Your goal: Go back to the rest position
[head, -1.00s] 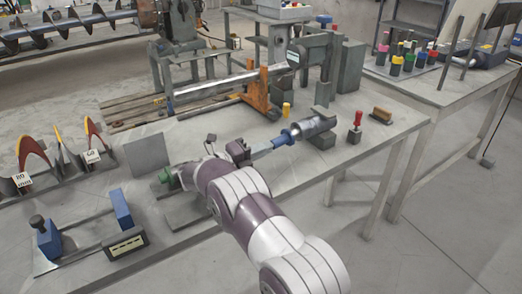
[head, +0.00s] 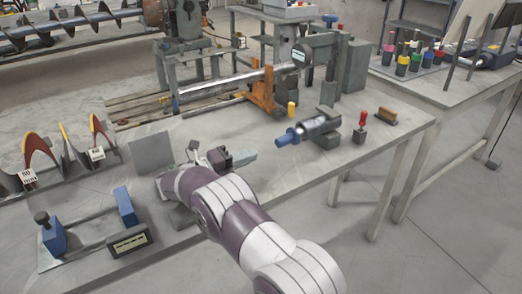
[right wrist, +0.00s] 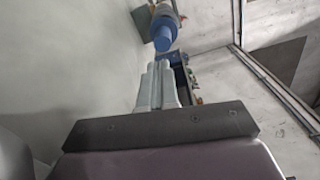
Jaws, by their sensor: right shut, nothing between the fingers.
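My right gripper (head: 246,157) is shut and empty above the workbench (head: 270,190); its closed fingers (right wrist: 157,85) also show in the right wrist view. They point toward a grey cylinder with a blue tip (head: 312,128), which rests in a grey cradle on the bench. A gap separates the fingers from the blue tip in the head view. The blue tip (right wrist: 163,35) shows just beyond the fingers in the right wrist view. My left gripper is not in view.
A red-handled tool (head: 360,128) and a wooden-topped brush (head: 384,117) stand to the right. An orange stand (head: 262,92) is behind. A blue clamp fixture (head: 125,207) and a dark label box (head: 129,241) are at left. A grey plate (head: 151,152) stands near my right wrist.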

